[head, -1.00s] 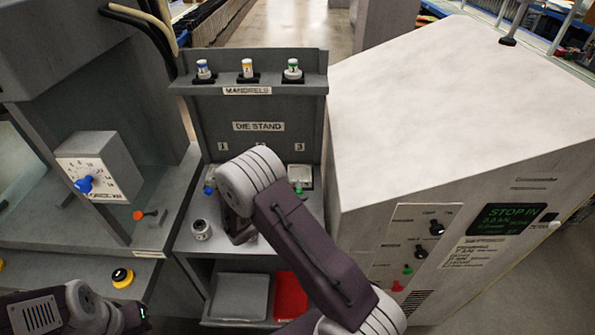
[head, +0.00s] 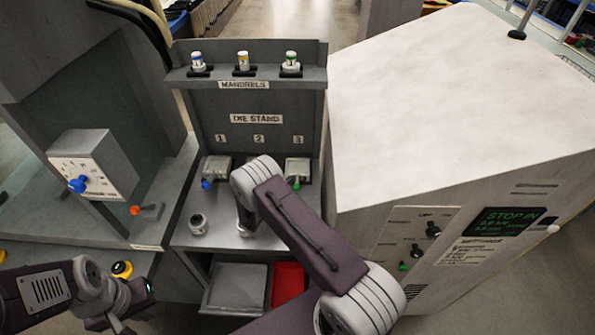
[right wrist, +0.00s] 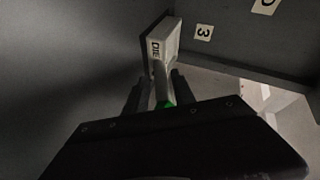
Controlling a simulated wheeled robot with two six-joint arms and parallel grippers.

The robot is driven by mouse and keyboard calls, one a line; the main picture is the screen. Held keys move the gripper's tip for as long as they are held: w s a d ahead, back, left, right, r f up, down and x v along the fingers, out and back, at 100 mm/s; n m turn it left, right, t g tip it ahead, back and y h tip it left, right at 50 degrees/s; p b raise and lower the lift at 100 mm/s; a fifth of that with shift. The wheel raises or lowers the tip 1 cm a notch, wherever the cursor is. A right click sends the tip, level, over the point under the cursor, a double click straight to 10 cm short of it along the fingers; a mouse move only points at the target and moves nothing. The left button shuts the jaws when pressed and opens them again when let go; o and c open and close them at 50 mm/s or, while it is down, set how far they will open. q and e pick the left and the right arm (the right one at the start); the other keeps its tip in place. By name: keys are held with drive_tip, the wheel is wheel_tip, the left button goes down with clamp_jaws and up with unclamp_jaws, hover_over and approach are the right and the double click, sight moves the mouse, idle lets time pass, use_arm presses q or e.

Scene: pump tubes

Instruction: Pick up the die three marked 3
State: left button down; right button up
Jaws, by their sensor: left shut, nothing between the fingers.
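Die three (head: 297,168) is a small grey block with a green-tipped handle, under the number 3 on the die stand (head: 258,100). In the right wrist view, die three (right wrist: 166,42) stands near the number 3 label, its handle pointing toward my gripper. My right gripper (right wrist: 157,94) is open, with its two fingers on either side of the handle and apart from it. In the head view my right arm hides that gripper. My left gripper (head: 122,322) is shut and empty at the lower left, partly cut off by the bottom edge.
A blue-tipped die (head: 215,168) sits under number 1; my arm covers the place under 2. A small round metal part (head: 198,224) stands on the shelf. Mandrels (head: 243,61) line the top ledge. A large pale cabinet (head: 440,100) bounds the right side.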

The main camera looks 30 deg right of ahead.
drive_tip(key=shift+x, duration=1.45)
drive_tip(key=shift+s, duration=0.1)
clamp_jaws()
drive_tip(key=shift+r, duration=0.15)
